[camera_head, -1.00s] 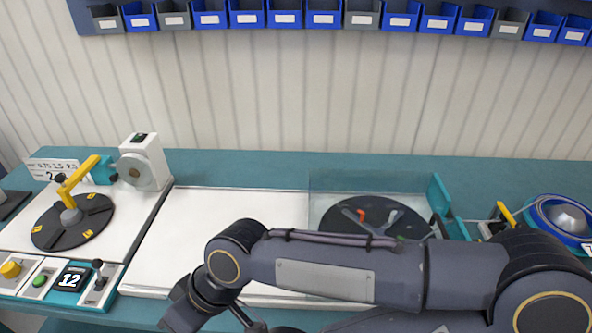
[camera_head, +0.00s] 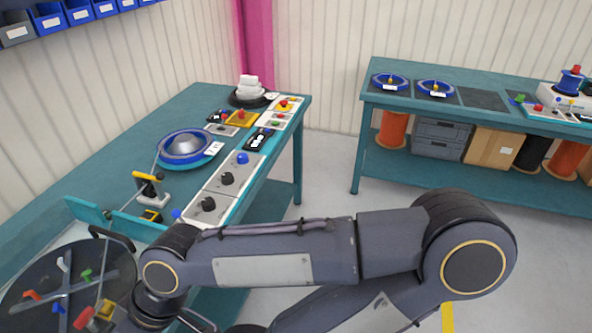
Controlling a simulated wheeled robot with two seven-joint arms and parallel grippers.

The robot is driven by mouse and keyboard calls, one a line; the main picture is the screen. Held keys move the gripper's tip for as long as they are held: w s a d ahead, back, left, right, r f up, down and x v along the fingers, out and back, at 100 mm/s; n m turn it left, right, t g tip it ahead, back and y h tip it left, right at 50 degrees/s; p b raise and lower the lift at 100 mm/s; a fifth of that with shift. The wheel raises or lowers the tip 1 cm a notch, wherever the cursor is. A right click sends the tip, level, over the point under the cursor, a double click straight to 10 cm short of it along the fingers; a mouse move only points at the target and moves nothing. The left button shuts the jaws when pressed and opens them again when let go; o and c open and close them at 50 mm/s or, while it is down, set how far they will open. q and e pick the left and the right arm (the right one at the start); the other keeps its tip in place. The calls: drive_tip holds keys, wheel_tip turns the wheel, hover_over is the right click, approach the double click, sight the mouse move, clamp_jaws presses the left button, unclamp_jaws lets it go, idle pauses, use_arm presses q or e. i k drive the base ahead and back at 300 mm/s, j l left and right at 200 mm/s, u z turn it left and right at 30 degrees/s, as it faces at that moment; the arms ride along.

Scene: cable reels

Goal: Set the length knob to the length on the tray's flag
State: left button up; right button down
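A panel (camera_head: 224,188) with two black knobs, one nearer (camera_head: 208,204) and one farther (camera_head: 227,179), and a blue knob (camera_head: 242,158) lies along the front edge of the left bench. I cannot read any marking that tells which is the length knob. A blue round tray (camera_head: 184,147) with a grey domed middle sits behind the panel. A white flag (camera_head: 214,148) stands at its right rim; its writing is too small to read. My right arm crosses the lower picture, and its gripper end (camera_head: 152,312) is at the bottom left, its fingers unclear. My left gripper is out of view.
A dark turntable (camera_head: 40,290) with coloured clips lies at lower left. A small dark display (camera_head: 259,139), a yellow unit (camera_head: 241,118) and stacked white pieces (camera_head: 249,88) are farther along the bench. A second bench (camera_head: 480,110) stands across open floor.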

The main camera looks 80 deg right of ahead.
sight(242, 158)
drive_tip(key=z, duration=2.45)
drive_tip(key=i+l+u, duration=0.55)
drive_tip(key=i+l, duration=0.15)
drive_tip(key=l, duration=0.25)
